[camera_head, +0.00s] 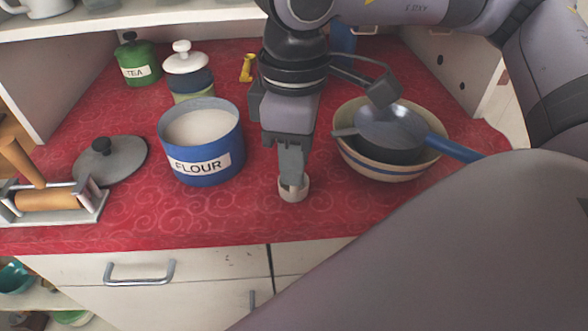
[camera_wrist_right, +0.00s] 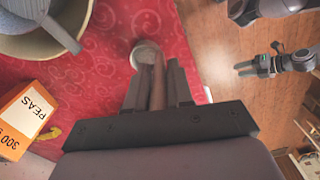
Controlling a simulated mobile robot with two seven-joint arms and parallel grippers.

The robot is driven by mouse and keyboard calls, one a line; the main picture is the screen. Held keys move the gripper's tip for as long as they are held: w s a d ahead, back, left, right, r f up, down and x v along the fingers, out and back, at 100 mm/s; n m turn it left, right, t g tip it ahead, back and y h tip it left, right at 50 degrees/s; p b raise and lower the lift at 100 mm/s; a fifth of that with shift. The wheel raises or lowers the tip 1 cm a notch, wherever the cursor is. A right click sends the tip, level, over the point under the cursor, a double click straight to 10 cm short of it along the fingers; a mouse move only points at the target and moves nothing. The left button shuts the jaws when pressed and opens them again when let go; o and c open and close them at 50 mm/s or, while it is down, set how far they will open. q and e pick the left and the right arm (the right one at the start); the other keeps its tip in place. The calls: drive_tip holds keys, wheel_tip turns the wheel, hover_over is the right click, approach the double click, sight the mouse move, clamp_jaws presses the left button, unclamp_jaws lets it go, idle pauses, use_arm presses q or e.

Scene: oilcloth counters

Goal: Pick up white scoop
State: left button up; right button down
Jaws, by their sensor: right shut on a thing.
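The white scoop (camera_head: 293,192) is at the front of the red counter, its round cup just below my right gripper (camera_head: 292,178). In the right wrist view the scoop's round bowl (camera_wrist_right: 146,54) shows past the fingertips. A brownish handle runs back from it between the two fingers of my right gripper (camera_wrist_right: 158,88). The right gripper is shut on the scoop and points down. I cannot tell whether the scoop touches the counter. What looks like my left gripper (camera_wrist_right: 265,64) shows small over the wooden floor in the wrist view; its jaw state is unclear.
A blue flour canister (camera_head: 203,165) stands open to the left. A striped bowl (camera_head: 388,170) holding a blue-handled pan (camera_head: 397,125) stands close on the right. A grey lid (camera_head: 112,163) and rolling pin (camera_head: 47,201) lie further left. An orange peas box (camera_wrist_right: 25,118) shows in the wrist view.

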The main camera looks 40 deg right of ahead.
drive_tip(key=shift+r, duration=0.1)
wheel_tip(320, 180, up, 12)
drive_tip(key=shift+f, duration=0.1)
wheel_tip(320, 180, up, 8)
drive_tip(key=p, duration=0.3)
drive_tip(key=shift+s, duration=0.1)
idle(0.7)
